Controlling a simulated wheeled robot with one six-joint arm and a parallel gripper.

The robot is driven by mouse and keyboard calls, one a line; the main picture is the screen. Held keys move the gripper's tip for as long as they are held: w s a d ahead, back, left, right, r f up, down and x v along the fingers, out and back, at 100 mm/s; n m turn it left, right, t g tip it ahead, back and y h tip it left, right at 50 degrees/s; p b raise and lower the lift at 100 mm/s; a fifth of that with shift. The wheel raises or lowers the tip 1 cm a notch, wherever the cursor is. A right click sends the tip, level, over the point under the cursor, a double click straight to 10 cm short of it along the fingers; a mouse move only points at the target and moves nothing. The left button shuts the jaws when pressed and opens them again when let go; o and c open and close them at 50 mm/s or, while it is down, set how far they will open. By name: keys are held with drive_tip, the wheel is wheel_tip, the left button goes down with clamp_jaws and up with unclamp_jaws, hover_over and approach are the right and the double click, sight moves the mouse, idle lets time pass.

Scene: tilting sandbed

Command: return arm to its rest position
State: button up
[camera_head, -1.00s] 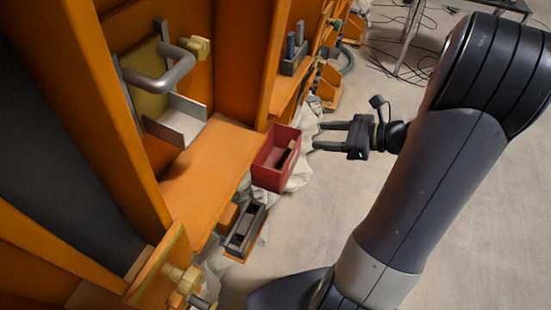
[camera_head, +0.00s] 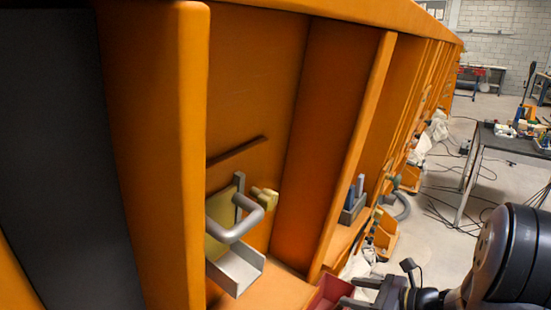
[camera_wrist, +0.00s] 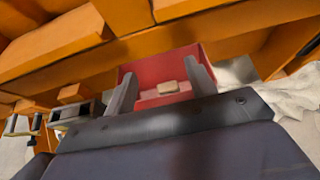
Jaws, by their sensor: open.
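My gripper (camera_head: 367,292) shows at the bottom of the head view, with my dark arm at the lower right. In the wrist view its two grey fingers (camera_wrist: 160,88) are spread apart with nothing between them. The red bin also shows at the bottom edge of the head view (camera_head: 328,291), partly cut off and partly behind my gripper. I cannot tell the exact gap between fingers and bin.
The orange frame (camera_head: 340,130) fills the left and middle. A grey handle (camera_head: 240,224) and a metal bracket (camera_head: 238,272) sit on it. A grey holder with blue items (camera_head: 353,205) stands farther back. A cluttered table (camera_head: 500,143) and cables are at the right.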

drive_tip(key=x, duration=0.3)
drive_tip(key=shift+a+f, duration=0.1)
wheel_tip(320, 180, up, 3)
drive_tip(key=p, duration=0.2)
drive_tip(key=shift+w+p, duration=0.1)
drive_tip(key=shift+p, duration=0.25)
drive_tip(key=shift+r+p, duration=0.65)
drive_tip(key=shift+r, duration=0.3)
